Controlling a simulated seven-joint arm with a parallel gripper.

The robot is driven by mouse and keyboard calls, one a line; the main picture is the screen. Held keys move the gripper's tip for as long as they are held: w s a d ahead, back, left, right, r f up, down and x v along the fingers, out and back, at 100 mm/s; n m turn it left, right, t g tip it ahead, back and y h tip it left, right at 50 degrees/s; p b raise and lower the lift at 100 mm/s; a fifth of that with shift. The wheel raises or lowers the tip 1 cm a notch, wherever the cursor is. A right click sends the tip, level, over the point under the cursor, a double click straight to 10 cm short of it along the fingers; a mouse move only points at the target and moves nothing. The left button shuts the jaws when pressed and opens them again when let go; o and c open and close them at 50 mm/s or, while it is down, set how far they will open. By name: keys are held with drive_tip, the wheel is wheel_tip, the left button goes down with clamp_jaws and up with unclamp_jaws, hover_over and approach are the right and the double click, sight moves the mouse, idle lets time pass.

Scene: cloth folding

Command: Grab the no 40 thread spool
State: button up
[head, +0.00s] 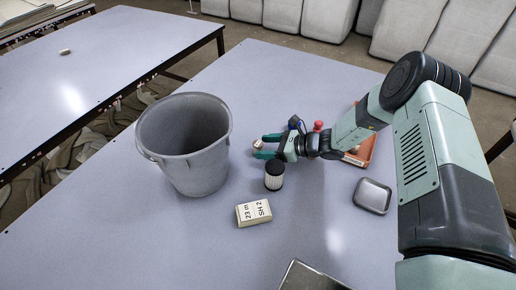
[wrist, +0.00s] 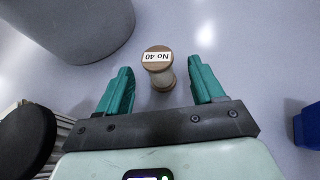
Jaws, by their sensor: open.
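The thread spool (wrist: 160,77) has brown ends, pale thread and a label reading "No 40", upside down in the wrist view. It stands on the table just ahead of my gripper (wrist: 162,88), roughly centred between the two green fingers. The fingers are open and apart from it. In the head view the spool (head: 258,144) shows small beside the fingertips of my gripper (head: 262,146), partly hidden by them.
A grey bucket (head: 188,160) stands to the left of the spool; it also shows in the wrist view (wrist: 75,30). A black-topped ribbed cylinder (head: 273,177) stands close below my gripper. A labelled box (head: 254,212), a metal tray (head: 372,195) and an orange tray (head: 365,152) lie around.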

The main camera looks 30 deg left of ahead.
sight(258, 147)
drive_tip(key=x, duration=0.3)
drive_tip(key=shift+a+f, duration=0.1)
drive_tip(key=shift+a, duration=0.05)
drive_tip(key=shift+c, duration=0.3)
drive_tip(key=c, duration=1)
